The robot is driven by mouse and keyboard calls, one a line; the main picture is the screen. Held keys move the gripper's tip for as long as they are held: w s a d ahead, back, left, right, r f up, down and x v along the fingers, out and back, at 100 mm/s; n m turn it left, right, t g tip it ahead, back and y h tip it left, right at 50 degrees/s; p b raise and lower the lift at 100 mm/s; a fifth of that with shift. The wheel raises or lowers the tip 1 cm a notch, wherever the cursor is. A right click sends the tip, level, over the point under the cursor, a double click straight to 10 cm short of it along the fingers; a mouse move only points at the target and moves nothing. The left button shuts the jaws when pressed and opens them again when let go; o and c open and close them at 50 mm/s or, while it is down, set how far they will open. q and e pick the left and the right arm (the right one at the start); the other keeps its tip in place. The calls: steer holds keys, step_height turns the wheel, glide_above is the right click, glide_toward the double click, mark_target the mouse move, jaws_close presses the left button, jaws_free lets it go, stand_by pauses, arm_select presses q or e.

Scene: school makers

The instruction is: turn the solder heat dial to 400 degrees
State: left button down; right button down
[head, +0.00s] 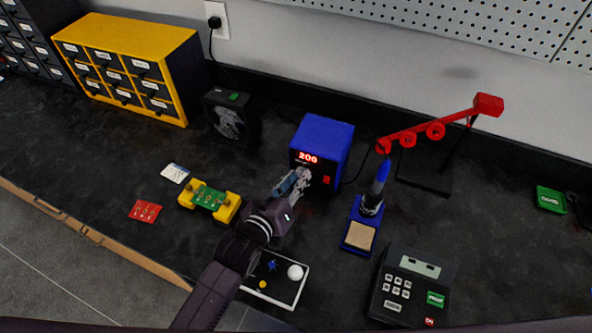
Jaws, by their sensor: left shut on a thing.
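The blue solder station (328,142) stands at the middle of the bench against the back. Its red display (307,157) reads 200. My left gripper (301,177) is at the lower front of the station and is shut on the heat dial. The dial itself is hidden behind the fingers, so its pointer cannot be read. My right gripper is not in view.
The soldering iron (376,185) stands in its blue holder (362,228) right of the station. A green board sits in a yellow holder (187,194) to the left. A white-rimmed tray (302,287) lies below my left arm. A keypad device (441,270) is at front right.

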arm_select(q)
steer(key=shift+d+m+t+y+p, duration=0.1)
steer(key=shift+m+t+y+p, duration=0.2)
steer(key=shift+m+y+p, duration=0.6)
steer(key=shift+m, duration=0.4)
steer(key=shift+s, duration=0.1)
steer(key=c, duration=1.7)
jaws_free()
steer(key=v, duration=1.2)
steer(key=shift+f, duration=0.1)
